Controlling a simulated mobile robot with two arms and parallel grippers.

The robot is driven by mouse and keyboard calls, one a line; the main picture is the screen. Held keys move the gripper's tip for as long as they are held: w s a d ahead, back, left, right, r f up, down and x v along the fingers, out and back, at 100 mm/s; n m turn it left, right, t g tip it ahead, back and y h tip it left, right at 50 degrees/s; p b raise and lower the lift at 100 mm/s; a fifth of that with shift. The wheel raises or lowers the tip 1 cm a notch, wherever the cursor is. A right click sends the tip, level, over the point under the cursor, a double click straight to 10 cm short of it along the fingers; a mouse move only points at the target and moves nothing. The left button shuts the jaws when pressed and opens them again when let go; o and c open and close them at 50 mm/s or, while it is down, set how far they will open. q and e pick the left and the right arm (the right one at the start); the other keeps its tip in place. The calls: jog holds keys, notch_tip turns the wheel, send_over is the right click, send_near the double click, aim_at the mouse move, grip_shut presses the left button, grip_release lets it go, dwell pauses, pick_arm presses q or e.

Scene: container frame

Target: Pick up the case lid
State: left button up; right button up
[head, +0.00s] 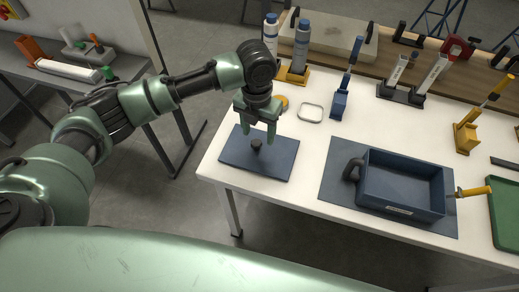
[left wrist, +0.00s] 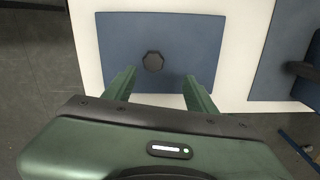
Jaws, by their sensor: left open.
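The case lid (head: 235,160) is a flat dark-blue plate with a black knob (head: 256,144) at its middle. It lies on the white table at the near left corner. In the left wrist view the lid (left wrist: 125,35) fills the upper middle, and its octagonal knob (left wrist: 153,62) shows clearly. My left gripper (head: 259,134) is open and points down over the lid, close to the knob. My right gripper is not seen.
An open blue case (head: 400,186) with a black handle stands on a dark mat (head: 330,188) to the right. A metal ring (head: 311,112), bottles (head: 301,50) and upright tools (head: 341,98) stand behind. A green tray (head: 507,215) is at far right.

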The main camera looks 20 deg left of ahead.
aim_at(257, 141)
pick_arm(q)
jog(key=shift+w+a+r+m, duration=0.2)
jog(key=shift+w+a+m, duration=0.1)
jog(key=shift+a, duration=0.1)
jog(key=shift+a+f, duration=0.1)
jog(key=shift+f, duration=0.2)
jog(key=f, duration=0.2)
jog(key=f+p, duration=0.1)
jog(key=f, duration=0.1)
jog(key=f+p, duration=0.1)
jog(key=f, duration=0.2)
jog(key=shift+w, duration=0.25)
grip_shut()
